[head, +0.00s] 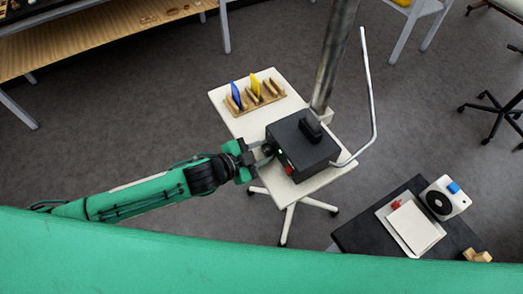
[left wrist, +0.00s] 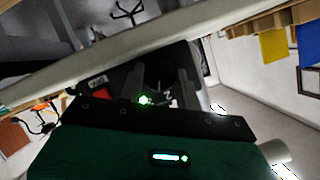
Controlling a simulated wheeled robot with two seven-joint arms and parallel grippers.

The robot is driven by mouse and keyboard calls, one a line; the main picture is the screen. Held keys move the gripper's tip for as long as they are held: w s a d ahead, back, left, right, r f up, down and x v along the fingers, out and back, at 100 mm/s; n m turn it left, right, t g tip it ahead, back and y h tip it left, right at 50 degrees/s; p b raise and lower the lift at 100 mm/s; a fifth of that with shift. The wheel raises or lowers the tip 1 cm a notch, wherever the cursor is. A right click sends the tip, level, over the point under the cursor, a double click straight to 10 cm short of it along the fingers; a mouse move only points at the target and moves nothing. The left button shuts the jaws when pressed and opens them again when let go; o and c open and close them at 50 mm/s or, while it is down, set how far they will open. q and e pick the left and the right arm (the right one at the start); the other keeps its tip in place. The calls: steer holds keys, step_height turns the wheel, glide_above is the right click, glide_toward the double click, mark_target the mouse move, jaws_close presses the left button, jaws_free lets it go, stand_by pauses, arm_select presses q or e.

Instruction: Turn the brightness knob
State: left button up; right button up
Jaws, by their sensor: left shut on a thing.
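A black box (head: 304,160) with a raised block on top stands on a small white table. Its front left face carries a red part (head: 289,169). My left gripper (head: 268,152) reaches in from the left and meets this face, left of the red part. It is shut on the brightness knob, which the fingers mostly hide. In the left wrist view the dark box (left wrist: 98,82) lies beyond the fingers (left wrist: 160,90), and a bright green-white spot shows near them. How far the knob is turned cannot be seen. My right gripper is not in view.
The white table (head: 235,122) also bears a wooden rack (head: 258,101) with a blue and a yellow plate. A bent metal rod (head: 374,100) and a thick grey post (head: 335,55) rise close by. A dark table (head: 376,236) stands at lower right. Grey floor is open on the left.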

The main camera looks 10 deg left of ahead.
arm_select(q)
steer(key=o, duration=1)
